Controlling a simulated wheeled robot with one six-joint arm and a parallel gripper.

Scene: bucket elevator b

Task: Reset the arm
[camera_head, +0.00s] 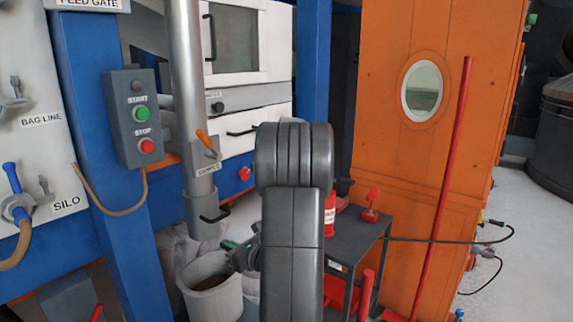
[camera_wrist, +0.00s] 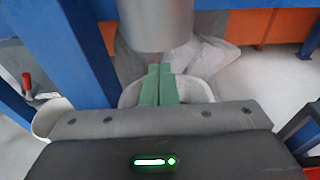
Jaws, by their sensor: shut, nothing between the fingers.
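My arm (camera_head: 291,220) rises through the middle of the head view and bends at the top. My gripper (camera_head: 229,246) is low, left of the arm, by the rim of a white bucket (camera_head: 214,303). In the wrist view my gripper's green fingers (camera_wrist: 158,84) lie side by side, shut with nothing held. They point toward the bucket (camera_wrist: 198,90), which stands beyond them under a grey pipe (camera_wrist: 155,28). The arm's forearm is partly hidden behind its nearer link in the head view.
The grey spout pipe (camera_head: 187,90) hangs above the bucket. A blue post with a START/STOP box (camera_head: 133,118) stands left. A dark cart (camera_head: 352,238) with red items is right of my arm, before an orange cabinet (camera_head: 430,110). Open floor (camera_head: 525,250) lies at far right.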

